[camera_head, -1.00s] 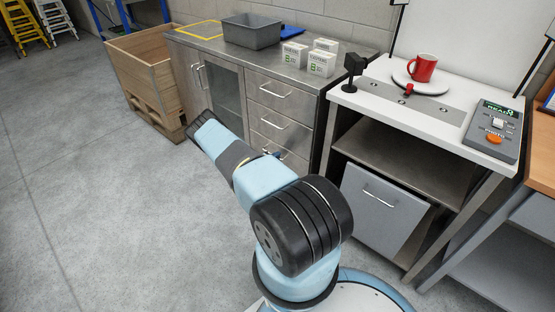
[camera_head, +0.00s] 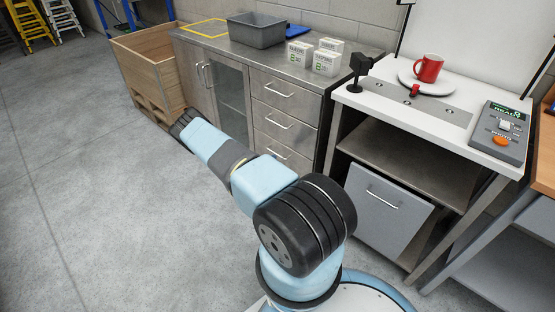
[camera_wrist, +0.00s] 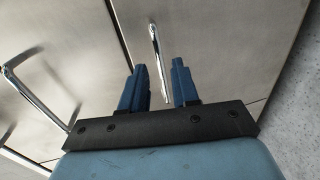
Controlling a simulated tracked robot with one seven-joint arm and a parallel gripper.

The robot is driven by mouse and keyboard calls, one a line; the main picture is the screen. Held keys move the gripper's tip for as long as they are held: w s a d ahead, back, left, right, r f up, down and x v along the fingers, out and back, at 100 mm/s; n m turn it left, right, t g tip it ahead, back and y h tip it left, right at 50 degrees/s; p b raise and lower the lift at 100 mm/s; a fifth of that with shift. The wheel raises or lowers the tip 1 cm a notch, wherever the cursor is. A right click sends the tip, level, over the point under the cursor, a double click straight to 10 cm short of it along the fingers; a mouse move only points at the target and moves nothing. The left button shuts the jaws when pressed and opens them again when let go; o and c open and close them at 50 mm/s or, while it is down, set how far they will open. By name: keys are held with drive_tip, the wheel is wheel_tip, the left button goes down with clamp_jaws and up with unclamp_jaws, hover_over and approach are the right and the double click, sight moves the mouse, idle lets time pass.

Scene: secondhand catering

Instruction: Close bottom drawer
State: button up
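The drawer unit (camera_head: 318,108) is part of a steel-topped cabinet in the head view, with three drawers one above another. The bottom drawer (camera_head: 291,157) is partly hidden behind my arm; its front looks about level with those above, but I cannot tell whether a small gap remains. In the wrist view the bottom drawer front (camera_wrist: 220,40) fills the middle, with its bar handle (camera_wrist: 155,50) ahead of the fingers. My gripper (camera_wrist: 159,66) faces this front, its two blue fingers apart with nothing clearly held. I cannot tell whether they touch. The head view hides the gripper.
The middle drawer's handle (camera_wrist: 38,95) is at left in the wrist view. A wooden crate (camera_head: 150,72) stands left of the cabinet. A white workstation (camera_head: 400,115) with a grey drawer front (camera_head: 385,208) is close on the right. The floor (camera_head: 90,190) at left is clear.

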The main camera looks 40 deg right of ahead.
drive_tip(key=v, duration=0.6)
drive_tip(key=shift+a, duration=0.25)
